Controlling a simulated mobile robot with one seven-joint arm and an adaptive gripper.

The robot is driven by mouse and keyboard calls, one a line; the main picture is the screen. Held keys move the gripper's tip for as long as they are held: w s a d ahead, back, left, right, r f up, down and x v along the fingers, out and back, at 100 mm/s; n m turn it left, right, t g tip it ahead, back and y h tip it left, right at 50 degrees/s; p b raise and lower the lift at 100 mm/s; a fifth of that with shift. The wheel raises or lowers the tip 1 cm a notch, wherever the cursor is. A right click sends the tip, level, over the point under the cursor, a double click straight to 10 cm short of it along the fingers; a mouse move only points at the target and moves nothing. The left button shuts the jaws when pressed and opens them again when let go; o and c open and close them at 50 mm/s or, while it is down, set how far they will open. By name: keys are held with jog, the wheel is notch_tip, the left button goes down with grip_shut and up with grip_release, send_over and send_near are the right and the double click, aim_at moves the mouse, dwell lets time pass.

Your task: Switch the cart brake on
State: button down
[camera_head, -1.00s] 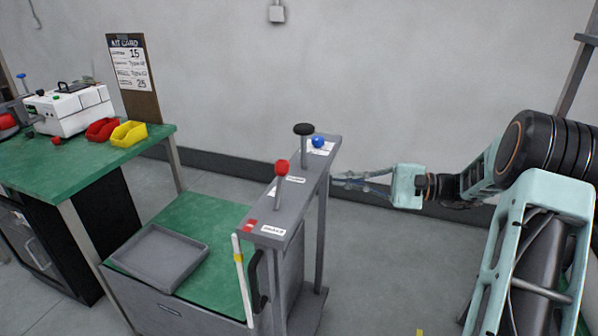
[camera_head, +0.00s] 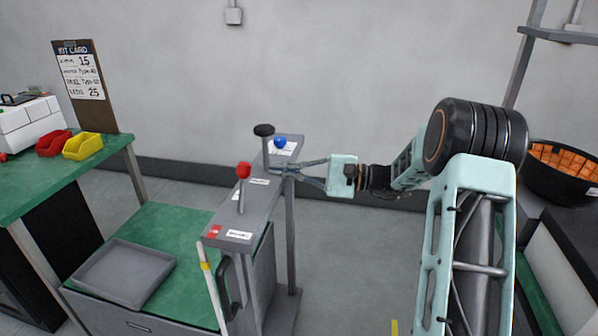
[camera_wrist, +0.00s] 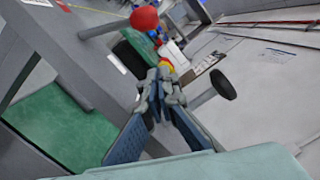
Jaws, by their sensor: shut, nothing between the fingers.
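The cart's grey top panel (camera_head: 262,200) carries a red-knobbed lever (camera_head: 243,171), a black-knobbed lever (camera_head: 264,131) and a blue knob (camera_head: 280,141). A red mark and a white label (camera_head: 239,234) sit at the panel's near end; the label text is too small to read surely. My gripper (camera_head: 273,170) is shut and empty, its fingertips over the panel close to the black lever's stem. In the wrist view the shut fingertips (camera_wrist: 163,76) lie between the red knob (camera_wrist: 144,18) and the black knob (camera_wrist: 222,84). Contact with either lever cannot be told.
A grey tray (camera_head: 125,273) lies on the cart's green deck. A green bench (camera_head: 60,185) with red and yellow bins and a kit card stands left. A black bowl of orange pieces (camera_head: 560,175) is at right. Open floor lies right of the cart.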

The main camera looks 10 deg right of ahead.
aim_at(243, 188)
jog(key=shift+x, duration=1.15)
jog(key=shift+s+a+r, duration=0.35)
jog(key=shift+s, duration=0.2)
jog(key=shift+s+a+r, duration=0.3)
jog(key=shift+s+a, duration=0.1)
jog(key=shift+s, duration=0.2)
jog(key=shift+s+a+r, duration=0.2)
jog(key=shift+s, duration=0.2)
jog(key=shift+b, duration=0.3)
